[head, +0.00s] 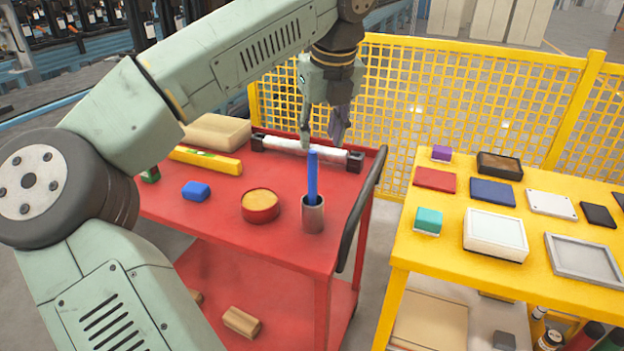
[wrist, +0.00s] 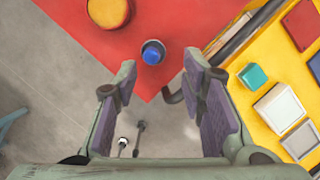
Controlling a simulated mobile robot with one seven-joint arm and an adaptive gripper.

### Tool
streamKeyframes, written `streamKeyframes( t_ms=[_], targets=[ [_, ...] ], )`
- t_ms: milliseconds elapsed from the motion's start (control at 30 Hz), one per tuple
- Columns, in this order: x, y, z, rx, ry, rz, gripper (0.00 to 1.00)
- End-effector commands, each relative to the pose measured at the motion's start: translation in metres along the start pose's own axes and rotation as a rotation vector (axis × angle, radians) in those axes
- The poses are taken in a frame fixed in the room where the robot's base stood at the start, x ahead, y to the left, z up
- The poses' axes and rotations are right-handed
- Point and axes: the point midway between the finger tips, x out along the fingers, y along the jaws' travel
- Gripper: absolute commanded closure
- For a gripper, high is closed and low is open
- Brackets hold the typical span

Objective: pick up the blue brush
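The blue brush (head: 312,178) stands upright in a grey cylindrical cup (head: 313,216) near the right side of the red cart's top. Its lower part is hidden inside the cup. In the wrist view I look down on the blue end of the brush (wrist: 152,57) inside the round rim of the cup (wrist: 152,45). My gripper (head: 322,138) is above the cart, its fingers pointing down. In the wrist view my gripper (wrist: 163,75) has its fingers wide apart with nothing between them. The brush is apart from the fingers, just past the fingertips.
On the red cart (head: 270,240) are a red tin (head: 260,205), a blue block (head: 196,191), a yellow level (head: 206,161) and a white roll (head: 302,148). A yellow table (head: 455,265) with several small boxes and trays stands right. A yellow mesh fence (head: 440,95) is behind.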

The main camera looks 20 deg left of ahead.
Motion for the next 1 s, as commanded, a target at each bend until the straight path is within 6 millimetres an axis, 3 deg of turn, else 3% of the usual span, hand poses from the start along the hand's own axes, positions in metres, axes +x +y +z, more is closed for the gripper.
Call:
streamKeyframes(
  t_ms=[100, 300, 533, 800, 1000],
  targets=[
    [0.014, 0.009, 0.004, -0.022, -0.003, 0.035, 0.63],
    [0.045, 0.009, 0.003, -0.020, -0.002, 0.032, 0.63],
    [0.062, 0.010, 0.001, -0.017, -0.001, 0.029, 0.63],
    [0.100, 0.013, -0.004, -0.015, -0.001, 0.027, 0.63],
    [0.107, 0.013, -0.004, -0.016, -0.003, 0.027, 0.63]
  ],
)
